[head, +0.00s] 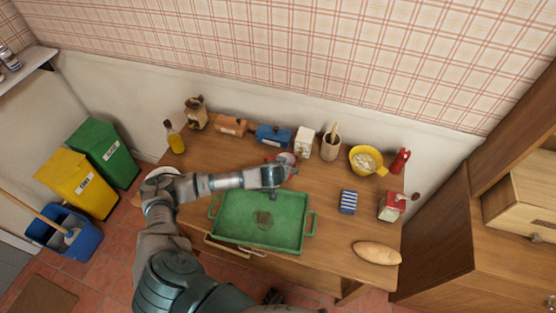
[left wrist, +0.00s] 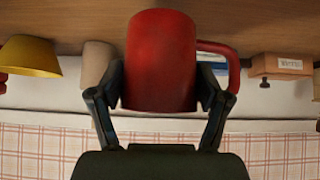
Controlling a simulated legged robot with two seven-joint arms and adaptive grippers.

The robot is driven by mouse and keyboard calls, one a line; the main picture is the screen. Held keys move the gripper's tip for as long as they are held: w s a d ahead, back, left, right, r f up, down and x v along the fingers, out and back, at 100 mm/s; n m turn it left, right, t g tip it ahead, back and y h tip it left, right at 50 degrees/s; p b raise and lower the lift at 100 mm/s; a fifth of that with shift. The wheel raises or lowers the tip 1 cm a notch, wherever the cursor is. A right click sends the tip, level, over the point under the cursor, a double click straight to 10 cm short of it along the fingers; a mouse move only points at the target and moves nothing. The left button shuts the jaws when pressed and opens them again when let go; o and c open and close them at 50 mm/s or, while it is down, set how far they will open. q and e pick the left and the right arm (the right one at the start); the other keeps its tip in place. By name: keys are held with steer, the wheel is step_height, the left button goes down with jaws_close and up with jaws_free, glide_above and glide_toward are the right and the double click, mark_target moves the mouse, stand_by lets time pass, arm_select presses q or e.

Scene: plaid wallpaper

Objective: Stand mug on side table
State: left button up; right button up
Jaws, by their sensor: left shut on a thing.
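A red mug (left wrist: 160,60) fills the middle of the left wrist view, with its handle at the right. My left gripper (left wrist: 160,95) is shut on the mug's body, one finger on each side. In the head view my left gripper (head: 284,170) is over the back middle of the wooden table (head: 330,262), and the mug (head: 287,158) shows only in part beside it. I cannot tell whether the mug touches the table. No separate side table can be made out. My right gripper is not in view.
A green tray (head: 285,240) lies in front of the arm. Along the back stand an oil bottle (head: 175,138), a blue box (head: 272,135), a utensil pot (head: 331,148) and a yellow bowl (head: 367,160). A bread loaf (head: 377,253) lies front right. Bins (head: 75,185) stand left.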

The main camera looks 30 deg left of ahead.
arm_select(q)
steer(key=w+a, duration=0.2)
steer(key=a, duration=0.1)
steer(key=w+a, duration=0.1)
steer(key=w, duration=0.1)
steer(key=shift+a+f, duration=0.15)
steer(key=shift+f, duration=0.2)
steer(key=shift+w+a, duration=0.1)
steer(key=shift+a, duration=0.2)
steer(key=shift+a+f, duration=0.2)
steer(key=shift+f, duration=0.15)
step_height(320, 180, down, 2)
steer(key=shift+f+p, duration=0.25)
steer(key=shift+p, duration=0.1)
steer(key=shift+d+f, duration=0.1)
steer(key=shift+f, duration=0.2)
steer(key=shift+c, duration=0.7)
steer(key=shift+d, duration=0.1)
steer(key=o, duration=1.6)
steer(key=shift+d, duration=0.2)
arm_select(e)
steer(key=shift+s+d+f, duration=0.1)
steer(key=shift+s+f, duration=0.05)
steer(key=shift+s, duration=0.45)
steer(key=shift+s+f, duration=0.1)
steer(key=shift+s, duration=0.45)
arm_select(q)
steer(key=shift+a, duration=0.2)
